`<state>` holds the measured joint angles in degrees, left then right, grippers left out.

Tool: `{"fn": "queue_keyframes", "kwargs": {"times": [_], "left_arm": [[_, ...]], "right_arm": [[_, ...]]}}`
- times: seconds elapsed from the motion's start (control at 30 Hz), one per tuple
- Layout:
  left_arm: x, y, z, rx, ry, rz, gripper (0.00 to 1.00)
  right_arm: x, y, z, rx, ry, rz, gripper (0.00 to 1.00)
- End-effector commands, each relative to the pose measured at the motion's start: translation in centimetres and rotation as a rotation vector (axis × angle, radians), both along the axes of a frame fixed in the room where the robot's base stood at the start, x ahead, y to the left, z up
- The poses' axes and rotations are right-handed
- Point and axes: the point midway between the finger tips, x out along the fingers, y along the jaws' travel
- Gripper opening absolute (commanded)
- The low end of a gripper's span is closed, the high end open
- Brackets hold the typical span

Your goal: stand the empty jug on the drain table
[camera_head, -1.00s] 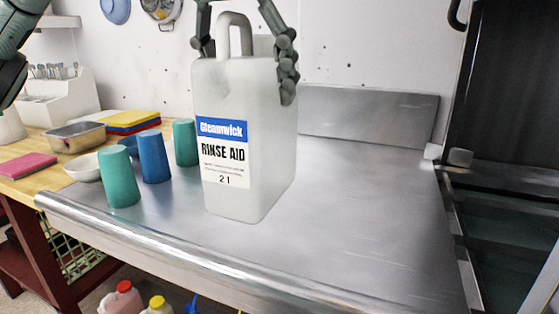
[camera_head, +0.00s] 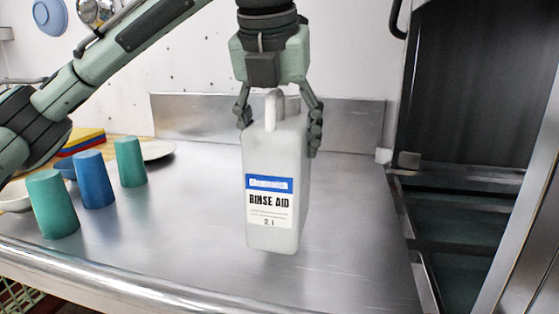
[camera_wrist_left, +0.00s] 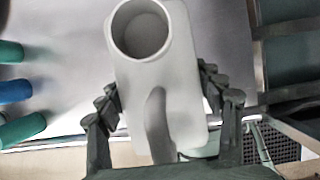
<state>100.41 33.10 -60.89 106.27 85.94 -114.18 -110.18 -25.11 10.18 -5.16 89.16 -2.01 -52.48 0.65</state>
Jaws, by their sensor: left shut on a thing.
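The jug (camera_head: 272,225) is a pale, translucent rinse aid container with a blue and white label, upright over the metal drain table (camera_head: 350,230). I cannot tell whether its base touches the surface. My left gripper (camera_head: 280,128) comes down from above, its fingers shut on either side of the jug's top by the handle. In the left wrist view the jug (camera_wrist_left: 180,60) has an open, uncapped mouth with a pale inside and no liquid that I can see. The left fingers (camera_wrist_left: 160,100) flank its handle. My right gripper is not in view.
Several upside-down cups, including a teal one (camera_head: 53,204) and a blue one (camera_head: 95,180), stand left of the jug. A white plate (camera_head: 155,151) is behind them. A dark machine opening (camera_head: 475,120) is at the right. The table right of the jug is clear.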

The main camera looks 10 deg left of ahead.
Motion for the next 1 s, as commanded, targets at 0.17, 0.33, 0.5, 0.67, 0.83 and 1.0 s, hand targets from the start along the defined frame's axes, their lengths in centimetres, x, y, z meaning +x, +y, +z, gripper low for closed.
{"fn": "queue_keyframes", "kwargs": {"times": [0.17, 0.33, 0.5, 0.67, 0.83, 1.0], "left_arm": [[0.0, 0.2, -2.6, 0.002, 0.003, 0.002, 0.2], [0.0, 0.1, -3.6, 0.0, 0.0, 0.0, 0.2], [-0.1, 0.1, -3.6, 0.0, 0.001, 0.0, 0.2], [-0.1, 0.1, -3.7, 0.001, 0.001, 0.0, 0.79], [-0.1, 0.1, -3.7, 0.001, 0.001, 0.0, 0.87], [-0.1, 0.1, -3.7, 0.001, 0.001, 0.0, 0.87]], "right_arm": [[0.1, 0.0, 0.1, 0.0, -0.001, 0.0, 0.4], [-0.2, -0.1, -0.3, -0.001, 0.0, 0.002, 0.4], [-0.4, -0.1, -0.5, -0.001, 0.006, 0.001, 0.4], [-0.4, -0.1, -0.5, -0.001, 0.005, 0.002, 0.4], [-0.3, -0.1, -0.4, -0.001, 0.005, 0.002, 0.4], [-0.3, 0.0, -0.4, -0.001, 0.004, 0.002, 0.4]]}}
